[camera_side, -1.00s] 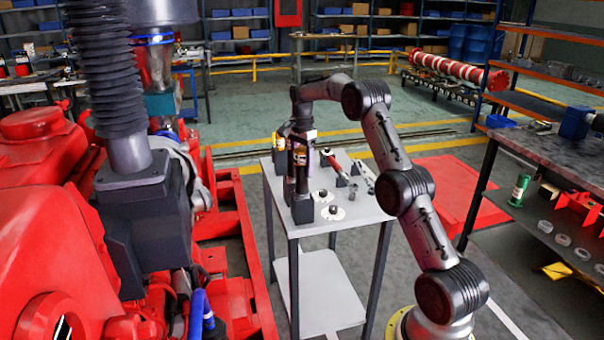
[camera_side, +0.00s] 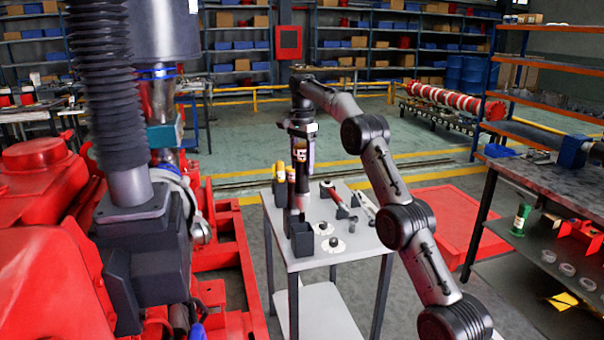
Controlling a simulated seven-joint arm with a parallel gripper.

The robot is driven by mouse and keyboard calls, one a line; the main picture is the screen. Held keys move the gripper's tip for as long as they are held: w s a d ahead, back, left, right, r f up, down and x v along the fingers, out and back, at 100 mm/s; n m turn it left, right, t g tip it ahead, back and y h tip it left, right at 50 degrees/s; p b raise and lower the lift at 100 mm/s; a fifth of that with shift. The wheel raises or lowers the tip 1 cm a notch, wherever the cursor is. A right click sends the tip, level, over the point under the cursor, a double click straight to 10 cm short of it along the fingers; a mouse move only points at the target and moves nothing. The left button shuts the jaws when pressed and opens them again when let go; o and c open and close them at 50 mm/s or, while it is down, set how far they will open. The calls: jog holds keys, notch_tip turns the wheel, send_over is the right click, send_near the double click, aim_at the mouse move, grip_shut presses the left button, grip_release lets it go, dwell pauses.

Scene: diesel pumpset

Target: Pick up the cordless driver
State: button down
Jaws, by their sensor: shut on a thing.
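My gripper (camera_side: 301,182) points down over the left part of the small grey table, at the end of my bent arm. It is shut on the cordless driver (camera_side: 300,203), a dark upright shape below the jaws. The driver is small here and partly hidden by the gripper, so its outline is hard to make out. A black open-topped box (camera_side: 302,241) stands on the table just below it. I cannot tell whether the driver's lower end is clear of this box.
A yellow-topped item (camera_side: 280,172) stands close left of the gripper. A red-and-grey tool (camera_side: 338,201) and small dark parts on white discs (camera_side: 333,243) lie on the grey tabletop (camera_side: 350,262). The red engine (camera_side: 50,230) fills the left. A workbench (camera_side: 540,180) stands at right.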

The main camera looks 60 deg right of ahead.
jog(key=shift+a+r, duration=0.1)
jog(key=shift+r, duration=0.35)
jog(key=shift+s+a, duration=0.35)
jog(key=shift+s, duration=0.05)
jog(key=s+a, duration=1.2)
jog(key=shift+f, duration=0.15)
jog(key=c, duration=0.8)
grip_release()
jog(key=shift+c, duration=0.2)
jog(key=shift+d, duration=0.1)
grip_shut()
